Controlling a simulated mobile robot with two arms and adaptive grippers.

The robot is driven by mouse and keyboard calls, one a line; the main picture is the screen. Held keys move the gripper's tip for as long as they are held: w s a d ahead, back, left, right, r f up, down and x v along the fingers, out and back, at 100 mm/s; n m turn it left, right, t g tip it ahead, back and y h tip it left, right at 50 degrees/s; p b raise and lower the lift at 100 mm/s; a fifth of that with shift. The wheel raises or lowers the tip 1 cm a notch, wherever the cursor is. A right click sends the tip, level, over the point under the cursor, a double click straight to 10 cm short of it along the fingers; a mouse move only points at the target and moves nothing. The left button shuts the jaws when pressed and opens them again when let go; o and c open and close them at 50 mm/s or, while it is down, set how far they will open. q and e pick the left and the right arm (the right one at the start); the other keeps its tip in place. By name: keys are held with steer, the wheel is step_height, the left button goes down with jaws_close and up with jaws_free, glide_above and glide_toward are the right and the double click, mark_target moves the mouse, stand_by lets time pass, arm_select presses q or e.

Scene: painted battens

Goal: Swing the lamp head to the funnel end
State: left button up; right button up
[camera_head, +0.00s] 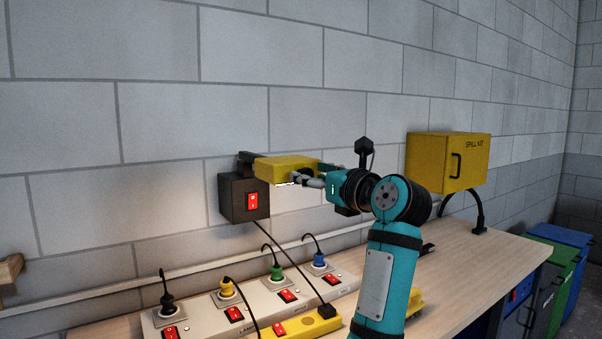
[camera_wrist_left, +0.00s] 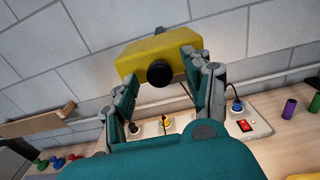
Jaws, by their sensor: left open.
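The yellow lamp head (camera_head: 283,168) sticks out above a black wall box (camera_head: 244,198) with a red switch, high over the bench. It also shows in the left wrist view (camera_wrist_left: 160,53), with a round black knob (camera_wrist_left: 159,73) on its near face. My left gripper (camera_head: 310,178) is at the head's right end. Its open fingers (camera_wrist_left: 160,78) lie either side of the knob; I cannot tell whether they touch the head. I cannot make out a funnel in either view. My right gripper is not in view.
Power strips (camera_head: 262,303) with several coloured plugs and red switches lie on the bench (camera_head: 470,258) below. A yellow spill kit box (camera_head: 447,162) is to the right. A wooden piece (camera_wrist_left: 45,122) is at the left.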

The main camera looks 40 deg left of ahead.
arm_select(q)
steer(key=shift+w+a, duration=0.1)
steer(key=shift+a, duration=0.15)
steer(key=shift+d+r, duration=0.1)
steer(key=shift+d, duration=0.05)
steer(key=shift+c, duration=0.4)
jaws_close()
